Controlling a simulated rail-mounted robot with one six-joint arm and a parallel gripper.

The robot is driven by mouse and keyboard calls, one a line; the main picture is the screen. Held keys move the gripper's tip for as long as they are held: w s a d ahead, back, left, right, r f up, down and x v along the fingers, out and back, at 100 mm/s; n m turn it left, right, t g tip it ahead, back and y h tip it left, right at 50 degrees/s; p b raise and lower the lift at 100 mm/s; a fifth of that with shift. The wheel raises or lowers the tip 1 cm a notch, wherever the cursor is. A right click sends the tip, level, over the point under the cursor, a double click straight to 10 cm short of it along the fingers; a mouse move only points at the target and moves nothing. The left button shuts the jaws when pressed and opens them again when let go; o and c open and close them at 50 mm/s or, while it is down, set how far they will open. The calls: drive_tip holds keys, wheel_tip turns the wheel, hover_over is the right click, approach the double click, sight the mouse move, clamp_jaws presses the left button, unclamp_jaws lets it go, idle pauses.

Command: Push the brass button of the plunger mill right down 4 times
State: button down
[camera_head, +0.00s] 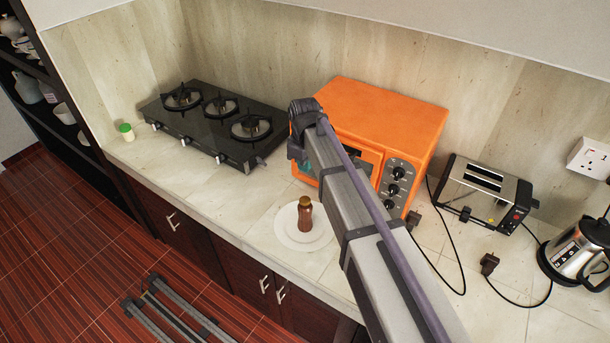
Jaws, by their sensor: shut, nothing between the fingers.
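The plunger mill (305,215) is a small brown upright cylinder on a round white plate (286,237) near the counter's front edge. Its brass button (305,201) is at the top; how far down it sits is too small to tell. My gripper (307,168) shows only as a small part beside my arm, in front of the orange oven. It is shut and empty, apart from the mill and above it in the picture. My arm hides much of the gripper.
The orange oven (385,105) stands behind the mill. A black gas hob (190,135) and a small green-lidded jar (126,132) are to the left. A toaster (482,190), loose cables and a steel kettle (580,250) are to the right. Counter left of the plate is clear.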

sight(305, 200)
wheel_tip(305, 200, down, 14)
drive_tip(key=b, duration=1.4)
drive_tip(key=shift+r+b, duration=0.15)
drive_tip(key=shift+b, duration=0.15)
